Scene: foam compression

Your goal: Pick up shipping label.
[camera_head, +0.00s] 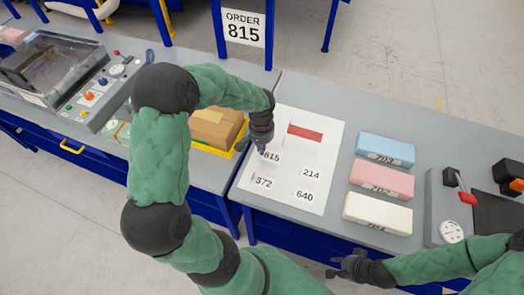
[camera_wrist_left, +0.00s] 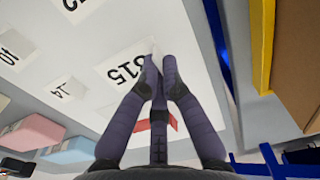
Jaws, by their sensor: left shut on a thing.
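The shipping label marked 815 (camera_head: 272,157) lies at the upper left of the group of white number labels on a white sheet (camera_head: 332,142). My left gripper (camera_head: 261,149) reaches down to its upper left edge. In the left wrist view the fingers (camera_wrist_left: 161,66) are shut on the edge of the 815 label (camera_wrist_left: 122,69), partly covering it. The label looks still close to the sheet. Labels 214 (camera_head: 311,174), 372 (camera_head: 264,183) and 640 (camera_head: 305,197) lie nearby. My right gripper (camera_head: 350,268) is off the table's front edge, apart from the labels; its finger opening is unclear.
A sign (camera_head: 243,28) reads ORDER 815. A cardboard box (camera_head: 214,127) sits in a yellow tray left of my left gripper. Blue (camera_head: 385,149), pink (camera_head: 381,179) and white (camera_head: 378,212) blocks stand right of the sheet. A red strip (camera_head: 305,133) lies on the sheet.

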